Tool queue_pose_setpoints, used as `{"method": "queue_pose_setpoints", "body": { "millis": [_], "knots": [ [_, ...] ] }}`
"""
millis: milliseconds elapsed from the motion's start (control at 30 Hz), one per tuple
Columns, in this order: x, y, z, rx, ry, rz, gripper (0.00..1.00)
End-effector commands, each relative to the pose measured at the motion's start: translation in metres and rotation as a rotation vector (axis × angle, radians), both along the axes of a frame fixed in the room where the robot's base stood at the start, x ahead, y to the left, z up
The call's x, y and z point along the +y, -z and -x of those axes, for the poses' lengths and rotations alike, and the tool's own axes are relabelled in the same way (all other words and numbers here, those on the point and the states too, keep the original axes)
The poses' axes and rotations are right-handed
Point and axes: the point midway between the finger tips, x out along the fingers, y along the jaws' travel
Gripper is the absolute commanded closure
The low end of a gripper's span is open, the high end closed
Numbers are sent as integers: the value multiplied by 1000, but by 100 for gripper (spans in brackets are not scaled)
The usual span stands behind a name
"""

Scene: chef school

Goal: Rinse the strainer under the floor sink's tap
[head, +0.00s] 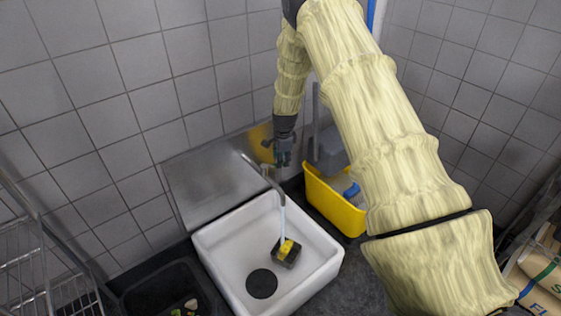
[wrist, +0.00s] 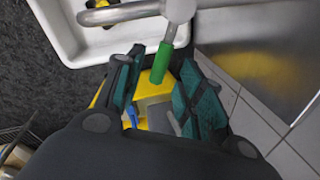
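The white floor sink (head: 218,243) stands at lower centre in the head view; its rim also shows in the wrist view (wrist: 88,50). A small dark square piece, apparently the strainer (head: 291,260), sits in the basin with something yellow in it. The metal tap (head: 268,180) reaches over the sink, and a pale stream of water (head: 283,222) falls from it onto the strainer. In the wrist view the tap's pipe (wrist: 125,12) carries a green handle (wrist: 161,63). My gripper (head: 283,160) is open, its fingers (wrist: 158,90) either side of the handle's end, with gaps visible.
A round black drain hole (head: 262,284) is beside the strainer. A yellow mop bucket (head: 331,205) stands right of the sink. A metal panel (head: 215,178) is behind it. A dark bin (head: 150,297) and wire rack (head: 25,265) are at left; sacks (head: 545,265) are at right.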

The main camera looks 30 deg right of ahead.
Motion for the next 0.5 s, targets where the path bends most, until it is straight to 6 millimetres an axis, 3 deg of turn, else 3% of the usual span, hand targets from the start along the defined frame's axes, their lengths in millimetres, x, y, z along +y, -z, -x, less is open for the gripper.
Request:
{"method": "queue_pose_setpoints", "body": {
  "millis": [300,500],
  "knots": [
    [3,-54,9,-2,-1,1,62],
    [5,-80,14,-2,0,0,62]
  ]
}}
